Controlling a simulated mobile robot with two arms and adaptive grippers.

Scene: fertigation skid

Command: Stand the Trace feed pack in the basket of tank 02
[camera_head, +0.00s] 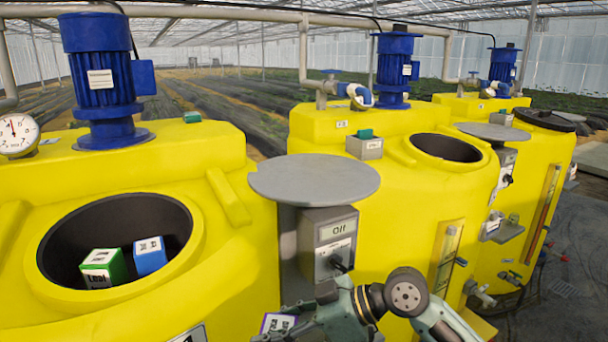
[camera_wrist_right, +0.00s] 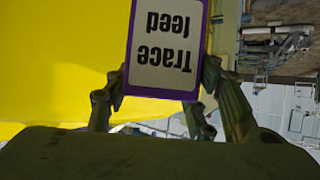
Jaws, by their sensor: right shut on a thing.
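The Trace feed pack (camera_wrist_right: 166,48), white-labelled with a purple edge, is between the fingers of my right gripper (camera_wrist_right: 163,88) in the right wrist view. Its label reads upside down there. In the head view the pack (camera_head: 276,323) shows partly at the bottom edge, in front of the yellow tanks. The near-left tank (camera_head: 235,260) has a round open mouth holding a green pack (camera_head: 98,272) and a blue pack (camera_head: 150,256). The middle tank (camera_head: 400,187) has an open mouth (camera_head: 447,148) with a dark inside. I cannot read which tank is 02. My left gripper is not in view.
A grey round shelf (camera_head: 314,179) stands between the near-left and middle tanks, above a switch box (camera_head: 330,245). Blue motors (camera_head: 102,75) and pipework rise behind the mouths. A third tank with a dark lid (camera_head: 543,120) stands at the right.

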